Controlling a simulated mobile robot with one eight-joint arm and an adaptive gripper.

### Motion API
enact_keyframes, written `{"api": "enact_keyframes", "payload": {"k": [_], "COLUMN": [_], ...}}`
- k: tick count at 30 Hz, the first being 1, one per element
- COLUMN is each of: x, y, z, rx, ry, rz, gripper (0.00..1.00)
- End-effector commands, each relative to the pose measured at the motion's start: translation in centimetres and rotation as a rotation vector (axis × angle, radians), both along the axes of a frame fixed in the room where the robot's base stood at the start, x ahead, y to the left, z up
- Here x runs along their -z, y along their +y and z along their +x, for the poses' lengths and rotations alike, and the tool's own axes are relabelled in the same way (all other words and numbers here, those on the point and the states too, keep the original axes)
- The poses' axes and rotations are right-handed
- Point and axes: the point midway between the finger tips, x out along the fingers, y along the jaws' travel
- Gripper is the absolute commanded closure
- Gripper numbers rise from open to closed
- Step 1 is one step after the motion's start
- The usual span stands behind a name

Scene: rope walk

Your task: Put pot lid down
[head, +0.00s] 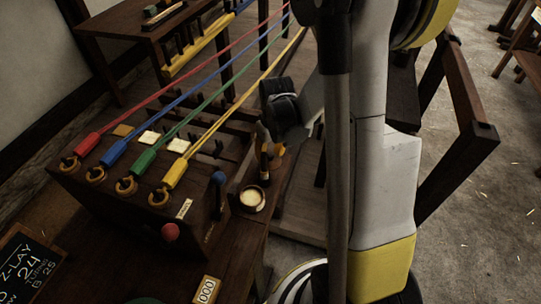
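A small round pot (252,198) with a pale filling stands at the right side of the dark wooden bench. No lid sits on it. I cannot make out the pot lid for certain anywhere. My arm comes down from the top, and a black part near its end (283,106) shows beyond the bench's right side, above and behind the pot.
Red, blue, green and yellow ropes run from hooks on a wooden box (150,200) toward the back. A blue-knobbed lever (218,178), a red knob (170,232), a number counter (207,290) and a chalkboard (28,265) are nearby.

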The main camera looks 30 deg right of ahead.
Motion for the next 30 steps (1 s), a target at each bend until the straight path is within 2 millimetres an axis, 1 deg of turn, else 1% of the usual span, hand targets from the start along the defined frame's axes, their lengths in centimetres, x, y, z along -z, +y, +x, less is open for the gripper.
{"api": "enact_keyframes", "payload": {"k": [1,5,6,12,15,20,23,26,30], "x": [-1.2,-4.2,-5.2,-9.4,-10.8,-12.1,-13.6,-15.9,-19.3], "y": [0.0,0.0,0.0,-0.1,-0.1,0.1,1.1,2.9,6.0], "z": [-0.1,-0.4,-0.5,-0.8,-0.9,-1.1,-1.4,-2.2,-3.9], "rx": [0.000,0.001,0.001,0.000,0.000,0.000,0.003,0.011,0.027], "ry": [0.000,0.000,0.000,0.000,0.000,-0.006,-0.035,-0.091,-0.195], "rz": [0.000,0.000,0.000,0.000,0.000,-0.003,-0.011,-0.026,-0.039], "gripper": [0.62,0.62,0.62,0.62,0.62,0.62,0.62,0.62,0.62]}}
